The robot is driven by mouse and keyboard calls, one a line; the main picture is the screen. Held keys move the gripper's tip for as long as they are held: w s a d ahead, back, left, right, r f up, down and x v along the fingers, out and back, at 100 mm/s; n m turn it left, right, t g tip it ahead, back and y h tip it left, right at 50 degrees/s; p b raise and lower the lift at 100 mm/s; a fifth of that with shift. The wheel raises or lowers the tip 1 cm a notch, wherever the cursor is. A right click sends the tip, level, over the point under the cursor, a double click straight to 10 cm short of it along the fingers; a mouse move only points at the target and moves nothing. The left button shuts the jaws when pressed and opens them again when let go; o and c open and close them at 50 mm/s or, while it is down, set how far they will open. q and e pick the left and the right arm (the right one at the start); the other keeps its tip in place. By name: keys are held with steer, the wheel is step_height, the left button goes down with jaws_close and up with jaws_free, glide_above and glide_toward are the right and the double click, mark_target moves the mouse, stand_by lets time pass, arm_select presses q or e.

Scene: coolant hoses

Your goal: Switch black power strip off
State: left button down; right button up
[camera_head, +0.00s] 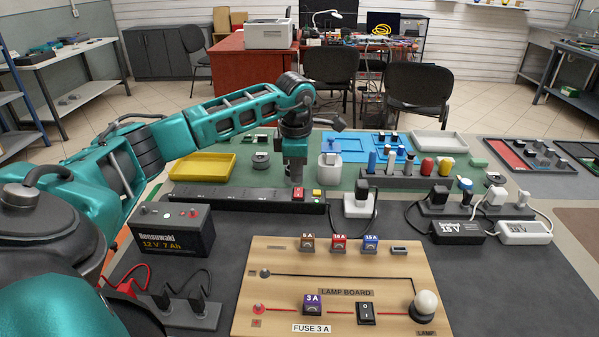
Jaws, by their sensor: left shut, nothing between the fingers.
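The black power strip (240,197) lies along the back edge of the dark mat, left of the middle. Which way the switch is tipped is too small to tell. My right gripper is out of view.
The battery (174,229) stands in front of the strip's left end. The wooden lamp board (340,285) lies in front.

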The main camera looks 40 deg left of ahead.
arm_select(q)
step_height(320, 180, up, 3)
steer(key=shift+d, duration=0.15)
step_height(320, 180, up, 7)
glide_above(297, 189)
steer(key=s+d, duration=0.2)
steer(key=shift+a+r, duration=0.1)
steer(key=shift+a, duration=0.05)
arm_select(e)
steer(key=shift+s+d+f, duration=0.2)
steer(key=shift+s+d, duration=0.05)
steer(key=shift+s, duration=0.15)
arm_select(q)
steer(key=f+b, duration=0.2)
steer(key=f, duration=0.2)
steer(key=w+a+f+b, duration=0.1)
steer(key=f+b, duration=0.1)
steer(key=f, duration=0.3)
steer(key=f+b, duration=0.2)
steer(key=f, duration=0.2)
steer(key=shift+w+a+f, duration=0.15)
steer(key=shift+w+f, duration=0.05)
steer(key=shift+w, duration=0.1)
steer(key=shift+f, duration=0.2)
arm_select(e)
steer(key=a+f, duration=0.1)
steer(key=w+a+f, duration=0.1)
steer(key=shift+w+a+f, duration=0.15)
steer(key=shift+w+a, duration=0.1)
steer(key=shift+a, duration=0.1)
